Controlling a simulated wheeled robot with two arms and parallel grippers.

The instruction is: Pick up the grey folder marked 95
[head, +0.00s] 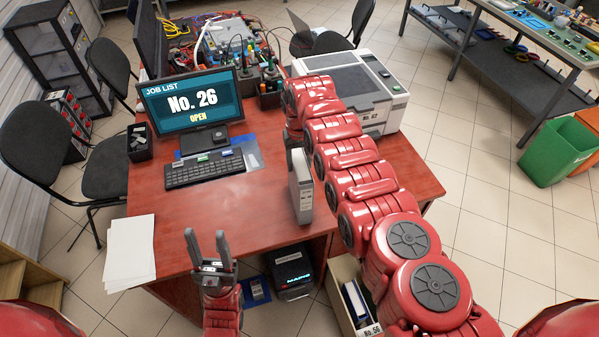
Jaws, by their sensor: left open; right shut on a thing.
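A grey folder (301,188) is upright near the front edge of the red desk, its spine toward me. I cannot read a number on it. My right gripper (294,147) comes down on it from above and is shut on its top; the fingers are mostly hidden by my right arm. I cannot tell whether the folder's bottom touches the desk. My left gripper (208,242) is open and empty, at the front edge of the desk with its fingers pointing up in the picture.
A box marked No. 56 (343,300) with folders stands below at the front. A green bin (555,152) is at right.

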